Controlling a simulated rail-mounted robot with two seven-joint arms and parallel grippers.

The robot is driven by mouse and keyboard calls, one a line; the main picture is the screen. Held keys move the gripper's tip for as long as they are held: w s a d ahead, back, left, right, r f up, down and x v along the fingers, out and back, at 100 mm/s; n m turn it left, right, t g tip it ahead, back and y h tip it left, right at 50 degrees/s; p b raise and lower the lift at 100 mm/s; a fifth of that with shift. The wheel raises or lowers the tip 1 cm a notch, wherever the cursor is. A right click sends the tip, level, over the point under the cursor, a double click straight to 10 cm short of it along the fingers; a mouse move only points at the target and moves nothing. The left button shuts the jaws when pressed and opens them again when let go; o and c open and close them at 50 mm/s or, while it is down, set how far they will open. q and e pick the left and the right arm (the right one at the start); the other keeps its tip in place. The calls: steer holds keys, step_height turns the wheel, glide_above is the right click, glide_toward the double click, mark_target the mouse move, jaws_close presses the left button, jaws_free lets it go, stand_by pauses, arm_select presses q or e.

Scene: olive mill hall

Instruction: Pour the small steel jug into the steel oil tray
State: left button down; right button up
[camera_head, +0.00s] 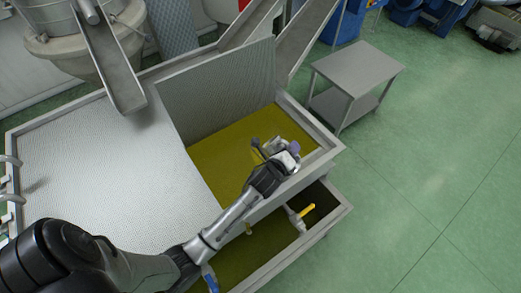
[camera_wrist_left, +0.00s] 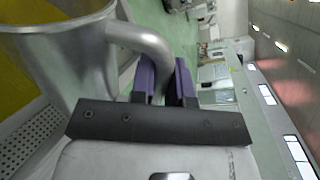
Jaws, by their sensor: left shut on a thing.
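The small steel jug (camera_wrist_left: 75,50) is large at the left of the left wrist view, its rim at the top. A yellow-brown tone shows inside the rim. My left gripper (camera_wrist_left: 165,80), with purple finger pads, is shut on the jug's curved handle (camera_wrist_left: 145,38). In the head view my left gripper (camera_head: 290,150) is over the open, oil-filled part of the large steel basin (camera_head: 322,152); the jug is small and hard to make out there. A lower steel tray (camera_head: 340,212) with dark green-yellow liquid sits at the basin's front. My right gripper is not in view.
A raised perforated lid (camera_head: 220,90) stands behind the oil, and a perforated sheet (camera_head: 110,150) covers the basin's left. A yellow-handled valve (camera_head: 300,218) sticks out over the lower tray. A steel side table (camera_head: 357,70) stands behind right. The green floor at right is clear.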

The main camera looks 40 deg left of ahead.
mark_target(282, 142)
arm_select(q)
steer(key=shift+a+r+n, duration=0.2)
steer(key=shift+r+n, duration=0.1)
steer(key=shift+r, duration=0.1)
stand_by(0.3)
steer(key=shift+a+r, duration=0.15)
steer(key=shift+r, duration=0.1)
stand_by(0.4)
steer(key=shift+a+f+n, duration=0.1)
steer(key=shift+a+n, duration=0.1)
steer(key=shift+n, duration=0.3)
steer(key=shift+a+n+h, duration=0.25)
steer(key=shift+n+h, duration=0.05)
stand_by(0.8)
steer(key=shift+s+a, duration=0.1)
steer(key=shift+a, duration=0.05)
stand_by(0.5)
steer(key=shift+a+r+n+p, duration=0.25)
steer(key=shift+a+n+p, duration=0.2)
steer(key=shift+a, duration=0.3)
steer(key=shift+a+r+n+h+p, duration=0.3)
steer(key=shift+a+n+p, duration=0.2)
steer(key=shift+a, duration=0.15)
stand_by(0.4)
steer(key=shift+s+a+r+n+p, duration=0.1)
steer(key=shift+a+r+n+p, duration=0.2)
steer(key=shift+a+p, duration=0.3)
stand_by(0.3)
